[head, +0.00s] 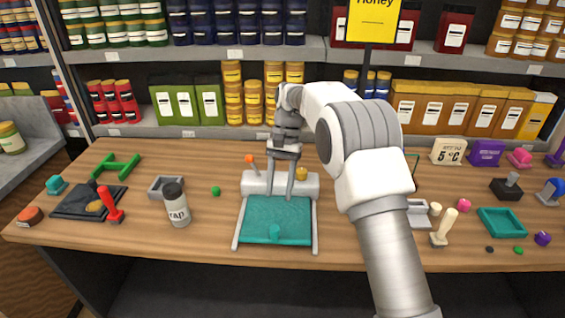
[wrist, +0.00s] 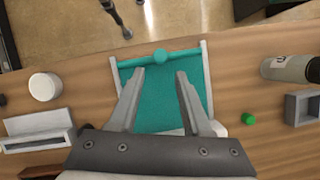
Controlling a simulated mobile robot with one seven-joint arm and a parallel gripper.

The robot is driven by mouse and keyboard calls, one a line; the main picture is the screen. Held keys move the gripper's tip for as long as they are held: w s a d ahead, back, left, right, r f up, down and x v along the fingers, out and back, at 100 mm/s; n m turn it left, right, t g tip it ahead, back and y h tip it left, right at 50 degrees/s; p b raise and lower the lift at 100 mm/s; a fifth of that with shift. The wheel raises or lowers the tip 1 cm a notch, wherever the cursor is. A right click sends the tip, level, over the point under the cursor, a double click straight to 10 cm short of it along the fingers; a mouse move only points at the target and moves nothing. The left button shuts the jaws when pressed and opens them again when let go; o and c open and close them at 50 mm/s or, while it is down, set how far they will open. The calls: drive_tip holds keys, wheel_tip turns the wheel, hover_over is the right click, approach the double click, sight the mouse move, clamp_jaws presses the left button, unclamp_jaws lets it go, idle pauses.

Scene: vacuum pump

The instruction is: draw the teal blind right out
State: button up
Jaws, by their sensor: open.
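The teal blind (head: 262,215) is a flat sheet between two pale side rails, running from a white housing (head: 308,186) at its back toward the table's front edge. In the wrist view the blind (wrist: 160,98) spans the rails, and its front bar with a round teal knob (wrist: 161,57) lies close to the rail ends. My gripper (head: 280,194) is above the rear part of the blind, pointing down. In the wrist view my gripper (wrist: 159,75) is open, its fingers apart with nothing between them and the knob beyond the tips. The housing is partly hidden by my gripper.
A white jar (head: 177,207) and a small green ball (head: 216,190) are left of the blind. A red-handled stamp (head: 111,206) stands farther left. A teal tray (head: 502,222) and a wooden-handled tool (head: 444,228) are at right. Stocked shelves rise behind the table.

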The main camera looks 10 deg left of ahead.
drive_tip(key=v, duration=0.7)
drive_tip(key=shift+r+p, duration=0.2)
drive_tip(key=shift+p, duration=0.25)
drive_tip(key=shift+d+r, duration=0.1)
drive_tip(key=s+d+r+n+t, duration=0.1)
drive_tip(key=s+d+r+t, duration=0.4)
drive_tip(key=s+d+r, duration=0.8)
drive_tip(key=s+d+f+t, duration=0.2)
drive_tip(key=s+d, duration=0.2)
drive_tip(key=s, duration=0.5)
drive_tip(key=s+d+f+n+t, duration=0.1)
drive_tip(key=s+d+f+t, duration=0.1)
drive_tip(key=s, duration=0.7)
drive_tip(key=shift+d+t+h, duration=0.4)
drive_tip(key=shift+d+t, duration=0.2)
drive_tip(key=shift+d, duration=0.6)
drive_tip(key=shift+s, duration=0.1)
